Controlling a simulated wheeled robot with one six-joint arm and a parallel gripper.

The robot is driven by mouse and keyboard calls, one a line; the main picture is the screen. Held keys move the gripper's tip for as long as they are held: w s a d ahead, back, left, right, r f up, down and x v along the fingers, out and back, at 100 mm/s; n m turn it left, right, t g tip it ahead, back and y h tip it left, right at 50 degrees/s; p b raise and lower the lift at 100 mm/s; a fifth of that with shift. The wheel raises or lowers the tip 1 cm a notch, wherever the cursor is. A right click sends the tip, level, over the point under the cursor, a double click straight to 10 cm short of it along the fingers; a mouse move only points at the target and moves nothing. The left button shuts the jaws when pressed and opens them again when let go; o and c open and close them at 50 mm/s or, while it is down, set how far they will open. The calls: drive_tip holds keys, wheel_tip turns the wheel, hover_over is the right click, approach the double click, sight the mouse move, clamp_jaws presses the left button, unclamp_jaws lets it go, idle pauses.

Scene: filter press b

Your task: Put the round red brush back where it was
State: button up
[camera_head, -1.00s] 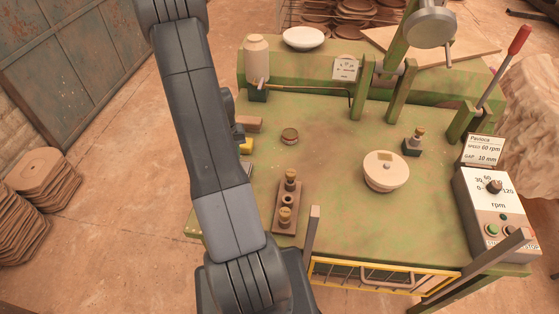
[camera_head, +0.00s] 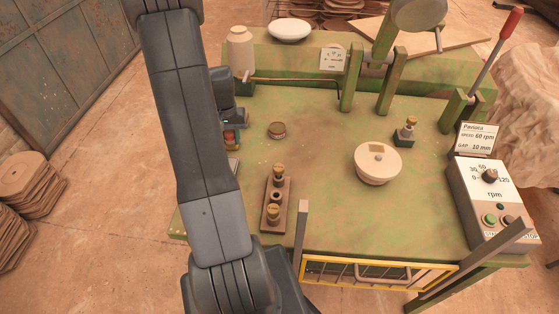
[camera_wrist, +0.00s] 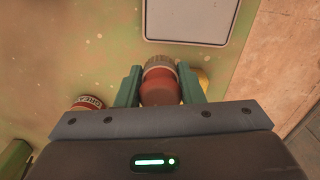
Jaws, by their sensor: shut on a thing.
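The round red brush (camera_wrist: 160,90) is between my gripper's two green fingers (camera_wrist: 161,86) in the wrist view, with its pale bristle end pointing up the picture. My gripper is shut on its red body. In the head view my gripper (camera_head: 231,128) shows beside my dark forearm, over the left part of the green table, with a bit of the red brush (camera_head: 231,136) at its near side. A yellow thing (camera_wrist: 203,78) shows partly behind the right finger. Whether the brush touches the table cannot be told.
A pale plate with a dark border (camera_wrist: 190,20) lies close to the brush. A labelled round tin (camera_wrist: 88,103) stands to one side. The table middle is clear.

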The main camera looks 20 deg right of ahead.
sight(279, 157)
drive_tip(key=s+d+r+m+b, duration=0.2)
drive_tip(key=s+d+m+b, duration=0.1)
drive_tip(key=d, duration=0.4)
drive_tip(key=s+d+r+m+b, duration=0.1)
drive_tip(key=s+d+m+b, duration=0.15)
drive_tip(key=d, duration=0.55)
drive_tip(key=shift+m, duration=0.25)
drive_tip(key=f, duration=0.9)
drive_tip(key=shift+w+a+f, duration=0.1)
drive_tip(key=shift+w+f, duration=0.1)
drive_tip(key=shift+w, duration=0.1)
drive_tip(key=shift+f, duration=0.2)
drive_tip(key=o, duration=1)
drive_tip(key=shift+c, duration=0.2)
drive_tip(key=shift+r, duration=0.1)
wheel_tip(279, 157, up, 12)
